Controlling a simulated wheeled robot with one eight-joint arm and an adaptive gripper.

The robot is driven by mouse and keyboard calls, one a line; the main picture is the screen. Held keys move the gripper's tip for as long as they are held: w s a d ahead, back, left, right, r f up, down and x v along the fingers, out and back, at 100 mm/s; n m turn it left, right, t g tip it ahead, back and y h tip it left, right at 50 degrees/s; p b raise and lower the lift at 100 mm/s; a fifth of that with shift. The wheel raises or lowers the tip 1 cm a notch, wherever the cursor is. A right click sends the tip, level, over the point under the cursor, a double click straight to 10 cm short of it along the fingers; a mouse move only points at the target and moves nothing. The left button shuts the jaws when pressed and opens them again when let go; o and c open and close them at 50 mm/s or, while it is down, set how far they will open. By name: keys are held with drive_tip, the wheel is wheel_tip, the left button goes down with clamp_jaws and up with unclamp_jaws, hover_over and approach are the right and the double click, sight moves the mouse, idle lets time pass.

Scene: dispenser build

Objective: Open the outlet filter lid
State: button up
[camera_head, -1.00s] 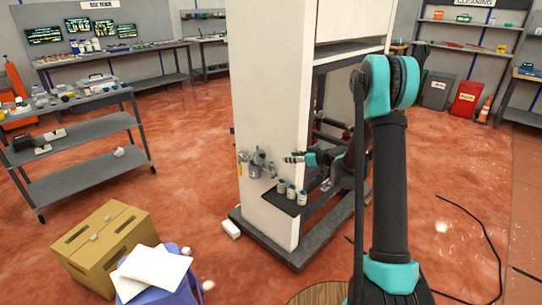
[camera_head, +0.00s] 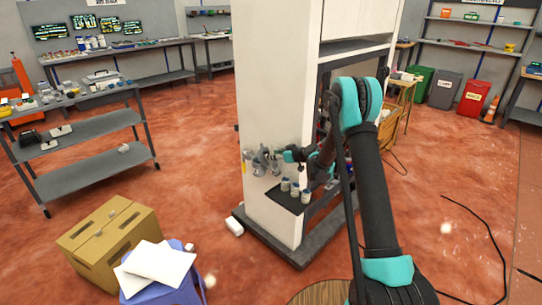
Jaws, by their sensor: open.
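The white dispenser cabinet (camera_head: 265,100) stands in the middle of the head view. Small grey filter fittings (camera_head: 260,163) are mounted low on its left-facing side. I cannot make out which part is the outlet filter lid, or whether it is open. My gripper (camera_head: 283,157) is just right of the fittings, close to the cabinet side. It is open, and its fingers are small and hard to separate from the grey fittings. I cannot tell whether it touches them.
A dark shelf (camera_head: 281,201) with several small jars (camera_head: 295,190) juts out below my gripper. A grey shelf cart (camera_head: 90,176) stands left.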

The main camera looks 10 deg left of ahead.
drive_tip(key=shift+x, duration=1.25)
drive_tip(key=shift+c, duration=0.5)
clamp_jaws()
